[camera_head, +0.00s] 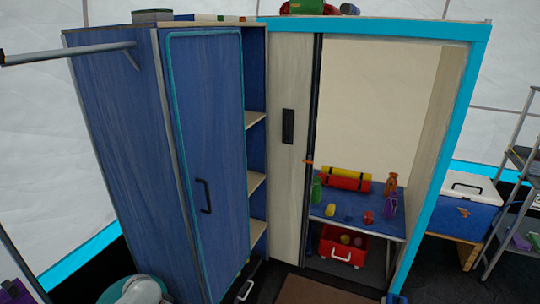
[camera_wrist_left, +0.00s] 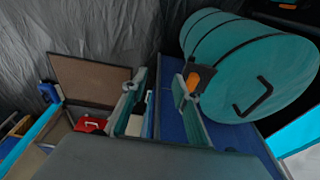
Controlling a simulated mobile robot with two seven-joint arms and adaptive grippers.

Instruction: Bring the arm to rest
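My left gripper (camera_wrist_left: 158,100) shows in the left wrist view, its two pale fingers standing apart with a gap between them. I see nothing held in that gap. A blue surface and the dark floor area lie beyond the fingers. Neither gripper can be made out in the head view. My right gripper is in neither view.
A tall blue cabinet (camera_head: 115,150) with a blue door (camera_head: 205,140) fills the head view's left half. A large teal roll (camera_wrist_left: 250,65) is beside my left gripper.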

